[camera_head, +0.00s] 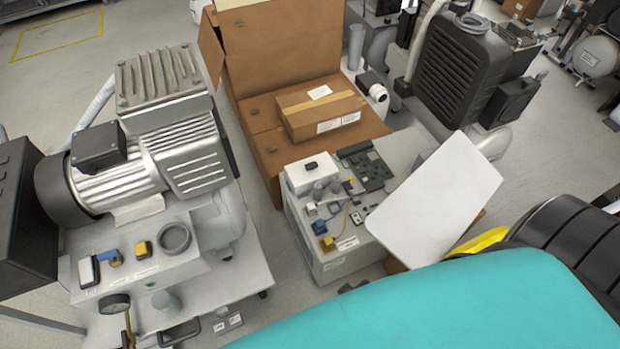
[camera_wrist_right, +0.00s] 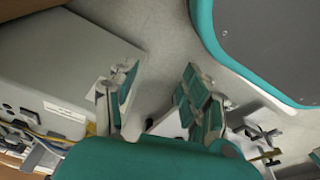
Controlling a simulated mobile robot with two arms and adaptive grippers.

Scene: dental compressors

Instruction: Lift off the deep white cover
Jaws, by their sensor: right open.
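A white panel-like cover (camera_head: 435,200) with rounded corners leans tilted at the right side of a low white cabinet (camera_head: 345,262) in the head view. Its underside and depth are hidden, so I cannot tell how deep it is. My right gripper (camera_wrist_right: 160,105) is open and empty in the right wrist view. It is beside a pale cabinet side (camera_wrist_right: 62,65), apart from it, above the floor. My left gripper is not in view.
Cardboard boxes (camera_head: 265,150) stand behind the cabinet. A large silver compressor (camera_head: 150,140) on a white stand is at the left. A black finned unit (camera_head: 455,65) stands behind the cover. Grey floor shows between the stand and the cabinet.

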